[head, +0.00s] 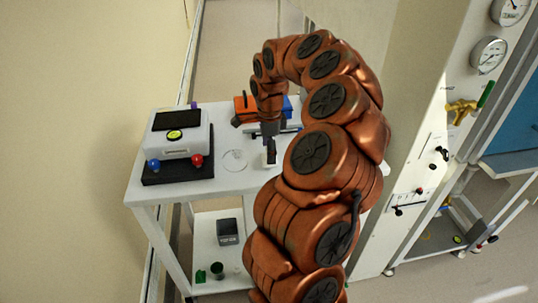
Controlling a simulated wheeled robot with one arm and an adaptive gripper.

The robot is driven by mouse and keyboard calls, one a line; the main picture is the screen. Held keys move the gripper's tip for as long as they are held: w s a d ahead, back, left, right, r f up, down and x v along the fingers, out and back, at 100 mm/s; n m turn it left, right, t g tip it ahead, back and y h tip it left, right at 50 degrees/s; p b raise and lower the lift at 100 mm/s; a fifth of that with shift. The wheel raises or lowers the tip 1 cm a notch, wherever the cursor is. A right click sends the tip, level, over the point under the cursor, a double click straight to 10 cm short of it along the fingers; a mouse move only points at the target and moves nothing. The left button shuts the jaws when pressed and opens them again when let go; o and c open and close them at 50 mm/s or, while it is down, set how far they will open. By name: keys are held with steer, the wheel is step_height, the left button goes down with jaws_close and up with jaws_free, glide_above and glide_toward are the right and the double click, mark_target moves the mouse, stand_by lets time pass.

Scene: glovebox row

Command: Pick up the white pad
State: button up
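My gripper (269,150) points down over the white table, at the end of my orange arm. Its fingers look dark and small. A small white block-like thing (265,160) shows right at the fingertips and may be the white pad. I cannot tell whether the fingers hold it, touch it or only stand over it. The arm hides the table to the right of it.
A clear round dish (235,160) lies just left of the gripper. A white device (178,138) with blue and red knobs stands on a black base at the left. Orange and blue items (245,109) stand behind. A wall panel with gauges (488,55) is at the right.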

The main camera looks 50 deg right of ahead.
steer(key=shift+c, duration=0.4)
steer(key=c, duration=1.1)
steer(key=shift+o, duration=0.2)
steer(key=shift+r, duration=0.1)
steer(key=shift+r+b, duration=0.75)
steer(key=shift+r, duration=0.7)
steer(key=shift+s+r, duration=0.1)
steer(key=shift+r, duration=0.1)
steer(key=s+a+b, duration=0.2)
steer(key=s, duration=0.5)
steer(key=s+a+r+b, duration=0.1)
steer(key=s+a+b, duration=0.2)
steer(key=s, duration=0.5)
steer(key=shift+r, duration=0.25)
steer(key=shift+a, duration=0.1)
